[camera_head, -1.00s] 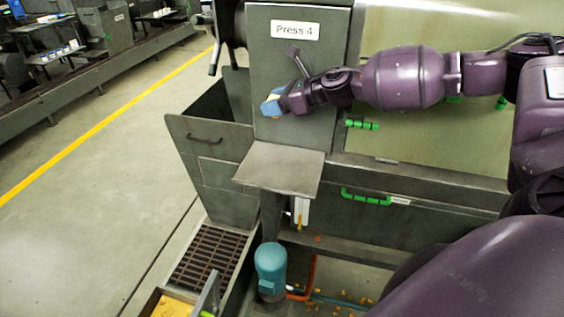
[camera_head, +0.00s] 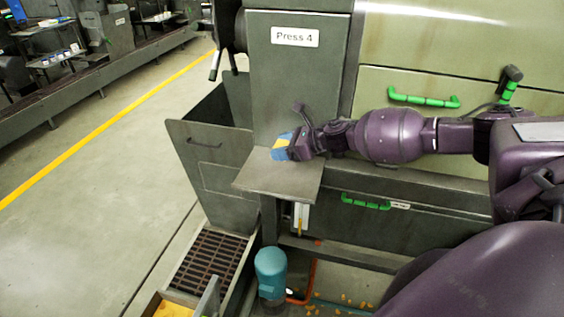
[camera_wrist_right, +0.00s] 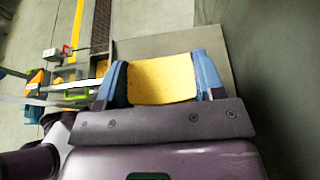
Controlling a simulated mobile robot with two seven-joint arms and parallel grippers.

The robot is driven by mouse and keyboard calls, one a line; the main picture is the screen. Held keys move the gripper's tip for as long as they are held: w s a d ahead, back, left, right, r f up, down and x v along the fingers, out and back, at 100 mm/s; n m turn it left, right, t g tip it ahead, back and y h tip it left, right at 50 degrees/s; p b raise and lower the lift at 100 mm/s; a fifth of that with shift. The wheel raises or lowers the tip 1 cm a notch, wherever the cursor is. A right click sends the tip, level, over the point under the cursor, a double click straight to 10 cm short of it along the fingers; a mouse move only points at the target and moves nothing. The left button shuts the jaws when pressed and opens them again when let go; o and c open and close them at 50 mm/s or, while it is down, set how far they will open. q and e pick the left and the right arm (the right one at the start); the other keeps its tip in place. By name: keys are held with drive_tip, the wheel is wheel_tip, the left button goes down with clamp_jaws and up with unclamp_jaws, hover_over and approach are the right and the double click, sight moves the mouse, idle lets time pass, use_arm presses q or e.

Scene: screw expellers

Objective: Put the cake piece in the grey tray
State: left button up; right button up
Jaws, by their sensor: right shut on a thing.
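The cake piece (camera_wrist_right: 162,82) is a flat yellow slab, seen in the right wrist view between two blue fingers. My right gripper (camera_wrist_right: 164,72) is shut on it. In the head view the right gripper (camera_head: 281,147) is over the back part of a flat grey plate (camera_head: 270,180), which looks like the grey tray. The same plate shows beyond the fingers in the right wrist view (camera_wrist_right: 208,44). Any gap between cake piece and plate is hard to judge. In the head view the cake piece is mostly hidden by the fingers. My left gripper is not in view.
The Press 4 cabinet (camera_head: 295,85) stands right behind the plate. An open grey bin (camera_head: 205,150) is to its left. A teal motor (camera_head: 270,272) and a floor grate (camera_head: 210,258) are below. Green handles (camera_head: 365,201) stick out at the right.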

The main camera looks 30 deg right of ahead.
sight(282, 171)
drive_tip(key=shift+f, duration=2.75)
drive_tip(key=shift+f, duration=0.1)
drive_tip(key=o, duration=0.9)
